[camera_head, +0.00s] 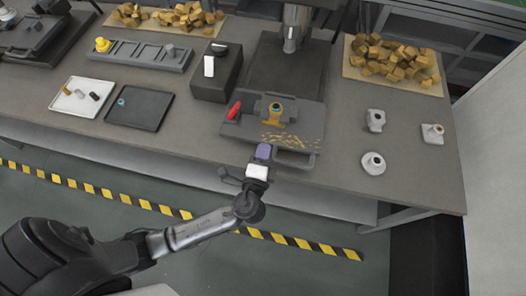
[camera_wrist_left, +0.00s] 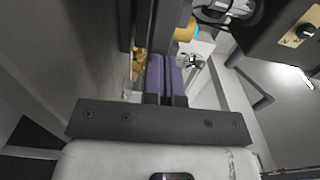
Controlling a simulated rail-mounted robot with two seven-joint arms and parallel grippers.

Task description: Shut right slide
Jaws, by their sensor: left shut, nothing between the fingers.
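A grey slide plate (camera_head: 310,118) sticks out toward me from under a machine on the bench and carries a gold part (camera_head: 274,115) in a holder. Brass-coloured chips lie on its front. A bar handle (camera_head: 297,161) is on its front edge. My left gripper (camera_head: 263,152) is at this front edge, left of the handle. Its purple fingers (camera_wrist_left: 167,75) are together with nothing between them. I cannot tell whether they touch the slide. In the left wrist view chips and a yellow-orange part show beyond the fingers. My right gripper is not in view.
A red knob (camera_head: 234,110) is at the slide's left. A black box (camera_head: 217,72) and a dark tray (camera_head: 140,108) stand further left. Several pale fittings (camera_head: 373,163) stand on the right of the bench. A heap of gold blocks (camera_head: 392,60) lies behind them.

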